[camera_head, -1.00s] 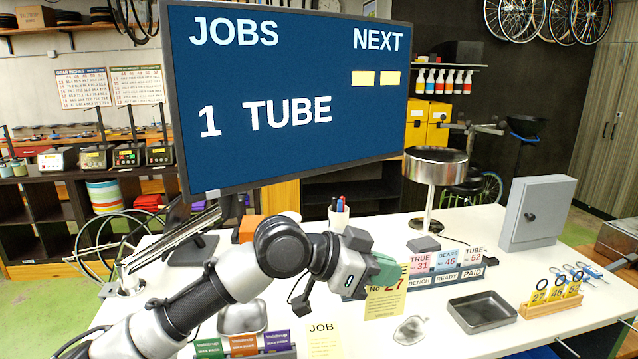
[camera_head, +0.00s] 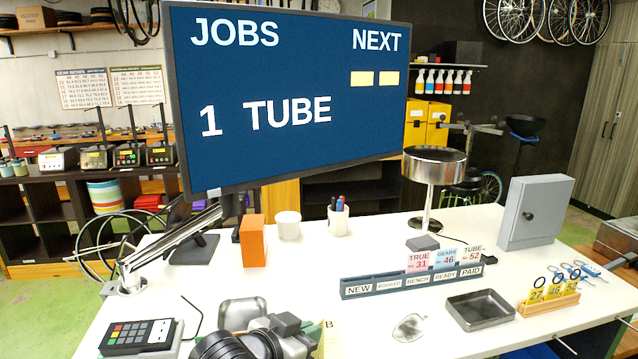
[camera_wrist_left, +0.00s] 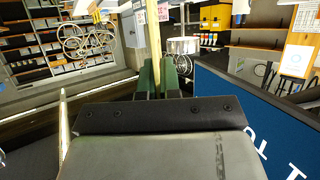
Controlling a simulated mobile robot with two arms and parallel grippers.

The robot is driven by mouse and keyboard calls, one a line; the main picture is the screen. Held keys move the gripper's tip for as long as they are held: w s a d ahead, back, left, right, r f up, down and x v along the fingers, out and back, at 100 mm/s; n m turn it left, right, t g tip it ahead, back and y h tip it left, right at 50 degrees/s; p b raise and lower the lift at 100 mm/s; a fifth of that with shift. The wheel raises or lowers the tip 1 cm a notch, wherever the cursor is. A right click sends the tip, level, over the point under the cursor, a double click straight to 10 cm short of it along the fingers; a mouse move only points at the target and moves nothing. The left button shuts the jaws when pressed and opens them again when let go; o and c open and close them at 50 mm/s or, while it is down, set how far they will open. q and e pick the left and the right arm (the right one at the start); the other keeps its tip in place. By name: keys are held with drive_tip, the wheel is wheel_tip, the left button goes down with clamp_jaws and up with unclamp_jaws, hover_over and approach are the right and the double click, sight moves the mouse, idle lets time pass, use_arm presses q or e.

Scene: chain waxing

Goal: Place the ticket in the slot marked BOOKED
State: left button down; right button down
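The long grey rack (camera_head: 404,282) stands on the table with slots marked NEW, BOOKED, BENCH, READY and PAID. The BOOKED slot (camera_head: 388,283) and NEW slot show no card. Cards TRUE 31 (camera_head: 418,262), GEARS 46 (camera_head: 446,258) and TUBE 52 (camera_head: 472,256) stand at BENCH, READY and PAID. My left gripper (camera_head: 288,324) is low at the bottom edge of the head view, left of and nearer than the rack. In the left wrist view its green fingers (camera_wrist_left: 158,78) are shut on the yellow ticket (camera_wrist_left: 155,40), seen edge-on. My right gripper is out of view.
A grey tray (camera_head: 482,310), a key stand (camera_head: 550,303) with yellow tags and a grey box (camera_head: 536,213) are on the right. An orange box (camera_head: 253,241) and pen cup (camera_head: 339,220) stand behind. A card terminal (camera_head: 142,336) is front left. The large monitor (camera_head: 290,90) overhangs the back.

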use_arm(q)
drive_tip(key=s+a+f+n+t+y, duration=0.2)
drive_tip(key=s+a+f+n+y, duration=0.15)
drive_tip(key=a, duration=0.45)
drive_tip(key=s+a+f+n+t+y, duration=0.1)
drive_tip(key=s+a+f+n+y, duration=0.3)
drive_tip(key=a, duration=0.5)
wheel_tip(320, 180, down, 11)
drive_tip(key=w+y+b, duration=0.1)
drive_tip(key=b, duration=1.1)
drive_tip(key=s+f, duration=0.3)
drive_tip(key=s, duration=0.4)
drive_tip(key=shift+s, duration=0.35)
drive_tip(key=shift+f+n, duration=0.1)
drive_tip(key=shift+n, duration=0.15)
